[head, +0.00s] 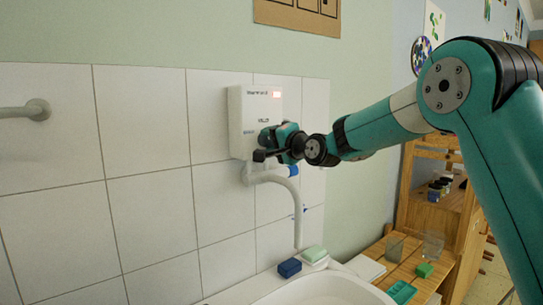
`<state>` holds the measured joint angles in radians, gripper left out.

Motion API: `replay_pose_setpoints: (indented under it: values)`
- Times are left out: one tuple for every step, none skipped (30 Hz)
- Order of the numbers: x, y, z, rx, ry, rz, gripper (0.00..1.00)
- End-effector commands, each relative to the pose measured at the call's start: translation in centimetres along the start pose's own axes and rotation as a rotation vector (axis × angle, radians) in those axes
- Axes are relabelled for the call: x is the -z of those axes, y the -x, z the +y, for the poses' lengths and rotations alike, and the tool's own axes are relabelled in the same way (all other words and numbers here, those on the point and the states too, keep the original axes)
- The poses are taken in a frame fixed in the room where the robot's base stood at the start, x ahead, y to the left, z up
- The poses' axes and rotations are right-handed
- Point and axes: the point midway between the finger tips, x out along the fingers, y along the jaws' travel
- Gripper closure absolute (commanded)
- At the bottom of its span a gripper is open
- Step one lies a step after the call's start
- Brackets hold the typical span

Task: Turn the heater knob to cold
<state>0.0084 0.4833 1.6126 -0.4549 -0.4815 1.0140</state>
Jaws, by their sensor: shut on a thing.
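My gripper (262,152) is at the heater's lower front, reaching in from the right. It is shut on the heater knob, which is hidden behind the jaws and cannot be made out. Which way the knob points does not show.
A white pipe (296,205) runs down from below the heater to a white sink (325,291). A blue block (289,267) and a green block (314,253) lie by the sink. A wooden shelf (425,215) stands at right. A wall pipe (25,110) juts at far left.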

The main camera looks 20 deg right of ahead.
Motion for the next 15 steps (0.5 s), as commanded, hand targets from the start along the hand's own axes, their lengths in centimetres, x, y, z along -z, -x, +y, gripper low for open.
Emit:
replay_pose_setpoints:
  values:
    - [-0.31, 0.00, 0.66, 0.001, 0.045, -0.001, 0.80]
    - [-0.33, 0.00, 0.68, 0.000, 0.073, -0.002, 0.80]
    - [-0.33, 0.00, 0.67, 0.000, 0.111, -0.002, 0.80]
    - [-0.33, 0.00, 0.64, 0.001, 0.138, -0.002, 0.80]
    - [-0.33, 0.00, 0.61, 0.000, 0.167, -0.003, 0.80]
    - [-0.32, 0.00, 0.58, 0.001, 0.205, -0.002, 0.80]
    - [-0.33, 0.00, 0.59, 0.001, 0.234, -0.002, 0.80]
    - [-0.33, 0.00, 0.60, 0.000, 0.262, -0.003, 0.80]
    - [-0.32, -0.01, 0.57, 0.000, 0.301, -0.002, 0.80]
    - [-0.32, -0.01, 0.58, 0.000, 0.328, -0.002, 0.80]
    - [-0.33, -0.01, 0.59, -0.001, 0.357, -0.003, 0.80]
    - [-0.32, -0.01, 0.54, 0.000, 0.395, -0.002, 0.80]
    - [-0.31, -0.01, 0.50, 0.001, 0.423, -0.002, 0.80]
    - [-0.32, -0.01, 0.49, 0.000, 0.451, -0.003, 0.80]
    - [-0.33, 0.00, 0.47, 0.000, 0.487, -0.003, 0.80]
